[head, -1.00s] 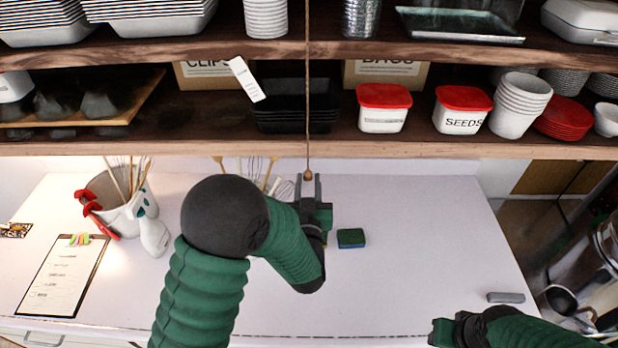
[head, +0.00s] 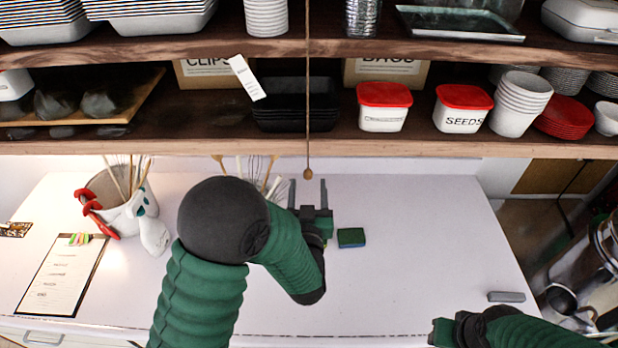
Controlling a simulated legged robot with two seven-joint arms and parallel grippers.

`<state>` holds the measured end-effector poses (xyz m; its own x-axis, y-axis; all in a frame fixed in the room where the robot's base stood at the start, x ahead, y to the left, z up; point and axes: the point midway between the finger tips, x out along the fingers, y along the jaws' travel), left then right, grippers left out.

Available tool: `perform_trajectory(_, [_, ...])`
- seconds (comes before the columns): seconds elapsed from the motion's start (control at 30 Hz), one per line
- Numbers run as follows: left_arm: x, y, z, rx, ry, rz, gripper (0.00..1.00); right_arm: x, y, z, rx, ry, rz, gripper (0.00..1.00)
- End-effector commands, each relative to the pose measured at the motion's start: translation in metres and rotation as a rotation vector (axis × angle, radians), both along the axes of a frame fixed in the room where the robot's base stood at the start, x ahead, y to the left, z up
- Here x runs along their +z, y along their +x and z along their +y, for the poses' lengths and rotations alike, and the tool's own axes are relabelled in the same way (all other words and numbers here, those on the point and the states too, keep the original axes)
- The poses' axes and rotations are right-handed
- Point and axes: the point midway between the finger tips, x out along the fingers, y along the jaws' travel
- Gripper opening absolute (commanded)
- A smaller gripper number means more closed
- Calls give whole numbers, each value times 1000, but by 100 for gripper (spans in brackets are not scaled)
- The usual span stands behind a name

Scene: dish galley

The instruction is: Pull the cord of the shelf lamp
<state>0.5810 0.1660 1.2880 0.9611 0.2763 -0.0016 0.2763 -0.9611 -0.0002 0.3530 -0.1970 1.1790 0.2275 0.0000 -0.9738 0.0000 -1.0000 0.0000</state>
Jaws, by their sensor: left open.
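The lamp's pull cord (head: 308,110) hangs straight down in front of the shelves, with a small brown wooden bead (head: 307,174) at its lower end. The lamp itself is not in view. My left gripper (head: 308,184) is open and empty, its two fingers pointing away from me. In the picture the bead sits at the fingertips, between their two lines; I cannot tell whether it is at the same depth. My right gripper (head: 437,332) is low at the right, far from the cord, and its fingers do not show clearly.
The wooden shelf (head: 420,147) crosses above the white counter, holding red-lidded tubs (head: 384,106) and stacked cups (head: 520,104). A utensil crock (head: 118,205) and clipboard (head: 62,275) are left. The counter's right half is mostly clear.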

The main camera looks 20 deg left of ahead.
Motion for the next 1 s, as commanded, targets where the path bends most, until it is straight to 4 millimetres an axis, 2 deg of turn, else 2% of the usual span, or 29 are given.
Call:
perform_trajectory(0.3, [-1,-37,-12,-3,-1,0,55,-7,0,0,0,0,0,36])
perform_trajectory(0.47, [0,-51,-15,-2,0,-1,55,-8,0,0,0,0,0,36])
perform_trajectory(0.9, [0,-53,-15,0,0,0,55,-8,0,0,0,0,0,36])
perform_trajectory(1.0, [-12,-50,-16,-16,-16,32,55,-15,0,0,0,0,0,36])
